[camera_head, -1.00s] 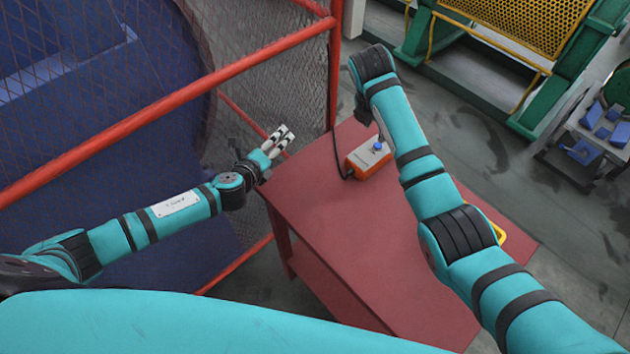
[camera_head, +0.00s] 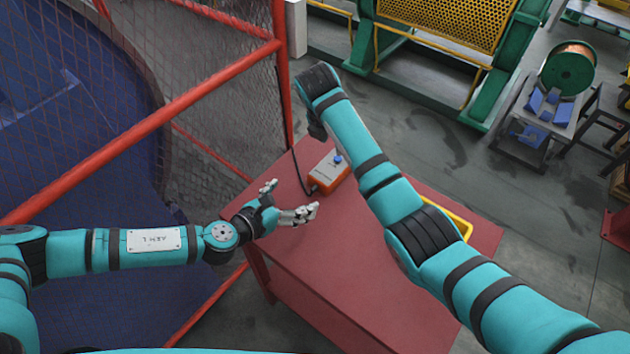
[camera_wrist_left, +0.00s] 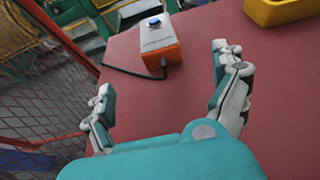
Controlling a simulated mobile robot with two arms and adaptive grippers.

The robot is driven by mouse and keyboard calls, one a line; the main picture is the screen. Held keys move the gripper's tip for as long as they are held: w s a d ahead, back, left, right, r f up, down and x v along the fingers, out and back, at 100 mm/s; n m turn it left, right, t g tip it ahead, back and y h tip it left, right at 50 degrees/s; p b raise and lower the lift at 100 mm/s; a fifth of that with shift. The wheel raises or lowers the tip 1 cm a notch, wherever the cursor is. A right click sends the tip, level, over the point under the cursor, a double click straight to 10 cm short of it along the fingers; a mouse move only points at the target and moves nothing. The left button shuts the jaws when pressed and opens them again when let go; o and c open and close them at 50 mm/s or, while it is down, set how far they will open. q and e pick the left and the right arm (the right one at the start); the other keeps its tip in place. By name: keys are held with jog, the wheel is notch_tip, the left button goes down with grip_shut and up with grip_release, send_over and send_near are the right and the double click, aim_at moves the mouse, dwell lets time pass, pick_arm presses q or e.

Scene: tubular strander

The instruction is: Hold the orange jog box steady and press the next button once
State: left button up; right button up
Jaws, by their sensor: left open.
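The orange jog box (camera_head: 327,172) lies on the red table, with a grey top face and one blue button (camera_head: 337,158) showing. A dark cable runs from its near end. In the left wrist view the jog box (camera_wrist_left: 160,48) lies ahead of the fingers, its blue button (camera_wrist_left: 154,21) at the far end. My left gripper (camera_head: 292,200) is open and empty, over the table edge, short of the box and apart from it; its fingers (camera_wrist_left: 165,85) stand wide apart in the wrist view. My right arm reaches past the box on the right; its fingers are hidden behind its wrist.
The red table (camera_head: 400,285) has bare room around the box. A yellow tray (camera_head: 458,222) sits at its right, partly behind my right arm. A red-framed mesh guard (camera_head: 150,120) stands to the left of the table. Green machinery (camera_head: 490,90) stands behind.

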aim_at(324, 178)
pick_arm(q)
jog(key=x, duration=1.3)
jog(key=shift+w+d+f, duration=0.15)
jog(key=shift+w, duration=0.1)
jog(key=c, duration=1.4)
pick_arm(e)
grip_shut()
